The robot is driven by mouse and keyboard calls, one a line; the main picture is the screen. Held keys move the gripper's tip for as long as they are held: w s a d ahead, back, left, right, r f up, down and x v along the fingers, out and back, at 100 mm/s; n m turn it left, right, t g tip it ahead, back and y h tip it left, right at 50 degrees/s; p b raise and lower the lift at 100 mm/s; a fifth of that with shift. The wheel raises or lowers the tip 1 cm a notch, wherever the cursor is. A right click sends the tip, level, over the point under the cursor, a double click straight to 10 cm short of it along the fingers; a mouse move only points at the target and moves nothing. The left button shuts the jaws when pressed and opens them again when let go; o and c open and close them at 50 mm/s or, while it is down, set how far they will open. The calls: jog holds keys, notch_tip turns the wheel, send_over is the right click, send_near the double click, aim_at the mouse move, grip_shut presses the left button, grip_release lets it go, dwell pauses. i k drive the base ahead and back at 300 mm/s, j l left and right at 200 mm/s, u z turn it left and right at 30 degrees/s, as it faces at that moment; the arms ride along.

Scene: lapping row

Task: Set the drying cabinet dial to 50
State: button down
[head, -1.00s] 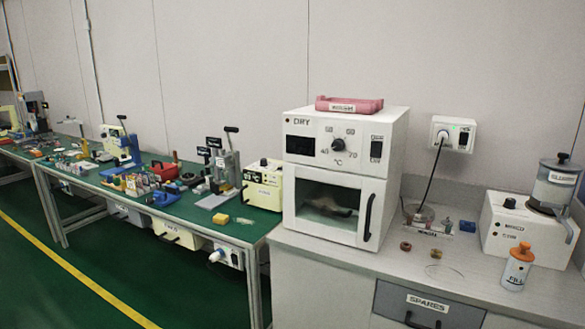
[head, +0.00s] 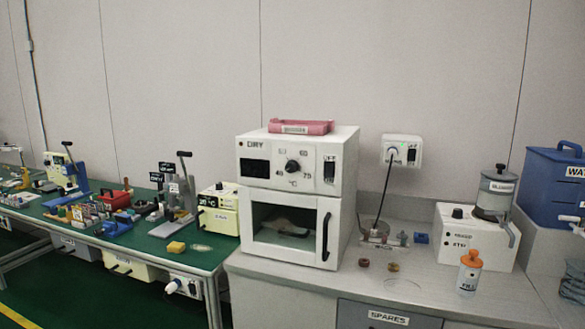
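The drying cabinet (head: 345,215) is a white box labelled DRY on the grey counter, with a windowed door below and a control panel above. Its black dial (head: 292,166) sits mid-panel, ringed by the marks 40, 50, 60 and 70. The picture is too small to tell where the dial points. A dark display (head: 255,168) left of the dial looks blank. A switch (head: 328,168) is at the panel's right, next to an OFF label. The door is shut, with a dark handle (head: 326,237). My gripper is not in view.
A pink tray (head: 300,127) lies on the cabinet. A wall socket (head: 401,150) with a black cable is at right. A white machine (head: 460,235), an orange-capped bottle (head: 469,272) and a blue water container (head: 552,187) stand right. A crowded green bench (head: 205,258) extends left.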

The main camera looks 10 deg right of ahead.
aim_at(291, 166)
jog(key=i+j+z, duration=0.2)
jog(key=i, duration=0.25)
jog(key=i+j+z, duration=0.1)
jog(key=i+z, duration=0.15)
jog(key=i, duration=0.2)
